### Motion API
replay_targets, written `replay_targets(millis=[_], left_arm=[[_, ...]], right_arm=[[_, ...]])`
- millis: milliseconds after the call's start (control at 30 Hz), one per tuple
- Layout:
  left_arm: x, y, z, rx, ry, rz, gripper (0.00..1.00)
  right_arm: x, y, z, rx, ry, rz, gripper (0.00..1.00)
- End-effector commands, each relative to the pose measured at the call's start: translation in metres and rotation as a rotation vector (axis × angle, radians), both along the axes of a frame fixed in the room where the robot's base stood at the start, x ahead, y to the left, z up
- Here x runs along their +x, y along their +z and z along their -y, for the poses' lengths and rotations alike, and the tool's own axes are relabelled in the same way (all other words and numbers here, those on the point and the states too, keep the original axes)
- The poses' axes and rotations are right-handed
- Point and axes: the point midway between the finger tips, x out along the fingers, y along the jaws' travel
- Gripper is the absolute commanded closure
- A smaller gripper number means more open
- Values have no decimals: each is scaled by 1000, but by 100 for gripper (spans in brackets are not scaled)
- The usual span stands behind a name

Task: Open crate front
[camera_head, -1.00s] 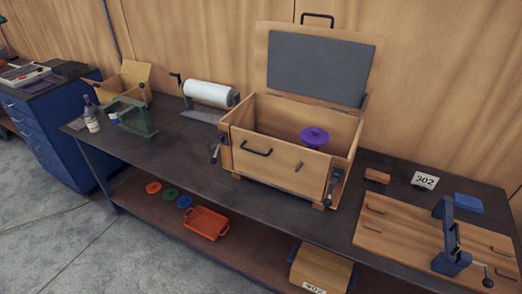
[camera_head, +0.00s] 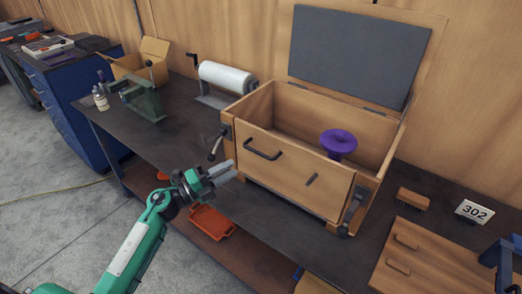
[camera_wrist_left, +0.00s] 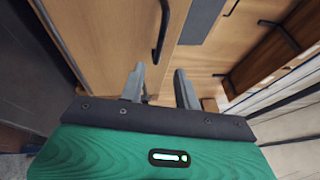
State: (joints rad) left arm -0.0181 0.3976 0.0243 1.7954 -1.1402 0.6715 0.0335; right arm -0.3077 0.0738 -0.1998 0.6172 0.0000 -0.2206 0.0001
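The wooden crate (camera_head: 300,150) stands on the workbench with its lid (camera_head: 360,55) raised. Its front panel (camera_head: 280,170) is upright and closed, with a dark handle (camera_head: 263,153) and a small dark bar (camera_head: 312,180). A dark lever latch (camera_head: 216,147) is at the front left corner, and another latch (camera_head: 351,207) is at the front right. A purple flanged piece (camera_head: 338,143) shows inside the crate. My left gripper (camera_head: 226,173) is in front of the crate's left corner, just below the left latch. The left wrist view shows its fingers (camera_wrist_left: 160,85) apart with nothing between them. My right gripper is out of view.
A wooden brush-like block (camera_head: 413,199), a 302 sign (camera_head: 474,211) and a board with handles (camera_head: 425,262) lie to the right. A green clamp-like tool (camera_head: 143,100) and a paper roll (camera_head: 226,78) are at the left. An orange tray (camera_head: 211,222) is on the lower shelf.

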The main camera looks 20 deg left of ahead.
Motion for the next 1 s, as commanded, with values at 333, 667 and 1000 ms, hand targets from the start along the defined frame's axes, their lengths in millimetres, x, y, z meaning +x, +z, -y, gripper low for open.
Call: replay_targets(millis=[333, 667, 1000], left_arm=[[55, 18, 50, -7, 1, -1, 67], [79, 19, 73, -3, 1, -1, 67], [81, 19, 74, -3, 1, -1, 75]], right_arm=[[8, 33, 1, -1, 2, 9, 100], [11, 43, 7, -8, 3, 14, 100], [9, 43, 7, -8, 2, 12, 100]])
